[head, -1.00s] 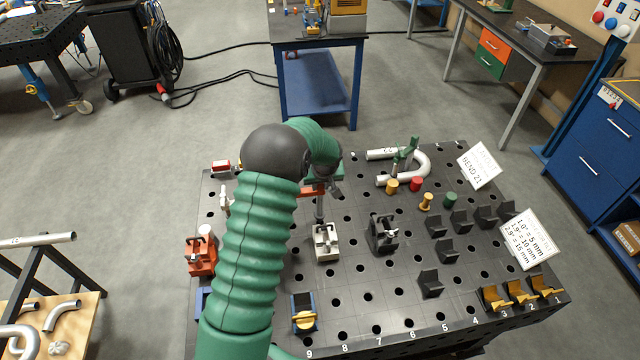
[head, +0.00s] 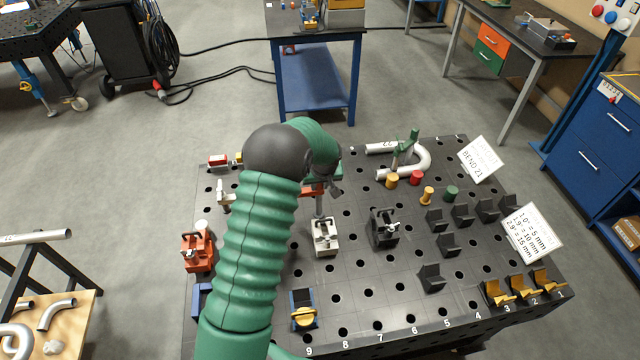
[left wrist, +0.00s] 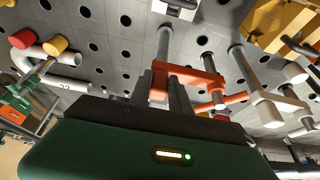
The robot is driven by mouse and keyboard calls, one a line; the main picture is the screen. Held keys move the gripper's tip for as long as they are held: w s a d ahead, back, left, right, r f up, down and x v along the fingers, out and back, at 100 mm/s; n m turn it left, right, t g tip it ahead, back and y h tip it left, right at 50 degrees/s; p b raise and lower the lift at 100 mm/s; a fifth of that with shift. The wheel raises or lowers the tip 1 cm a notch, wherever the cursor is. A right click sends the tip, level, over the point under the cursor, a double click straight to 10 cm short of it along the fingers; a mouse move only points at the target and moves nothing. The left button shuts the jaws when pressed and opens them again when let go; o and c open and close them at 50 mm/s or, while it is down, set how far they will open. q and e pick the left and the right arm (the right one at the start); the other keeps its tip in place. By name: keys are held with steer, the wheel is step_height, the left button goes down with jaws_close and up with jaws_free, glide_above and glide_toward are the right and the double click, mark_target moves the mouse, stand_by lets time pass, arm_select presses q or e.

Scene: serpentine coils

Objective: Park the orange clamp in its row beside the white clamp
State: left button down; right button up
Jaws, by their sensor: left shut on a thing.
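My left gripper (head: 322,180) is shut on the orange clamp (head: 313,191), over the middle of the dark hole-grid table. In the left wrist view, my gripper's dark fingers (left wrist: 163,92) close around the orange clamp's arm (left wrist: 192,78), and its grey post runs toward the table top. I cannot tell whether the post touches the table. The white clamp (head: 224,196) stands upright at the table's left, beyond my green arm. It also shows at the right of the left wrist view (left wrist: 268,98), apart from the orange clamp. My right gripper is out of view.
A pale toggle clamp (head: 324,238) and a black one (head: 383,230) stand in front of my gripper. A red-orange toggle clamp (head: 197,252) is at the left edge. A bent pipe (head: 415,162) and coloured pins lie right. Bare table shows around (head: 375,285).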

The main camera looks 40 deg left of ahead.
arm_select(q)
steer(key=shift+a, duration=0.1)
steer(key=shift+a+f+b, duration=0.1)
steer(key=shift+f+b, duration=0.55)
steer(key=shift+f, duration=0.05)
steer(key=c, duration=1.3)
jaws_free()
steer(key=shift+o, duration=0.9)
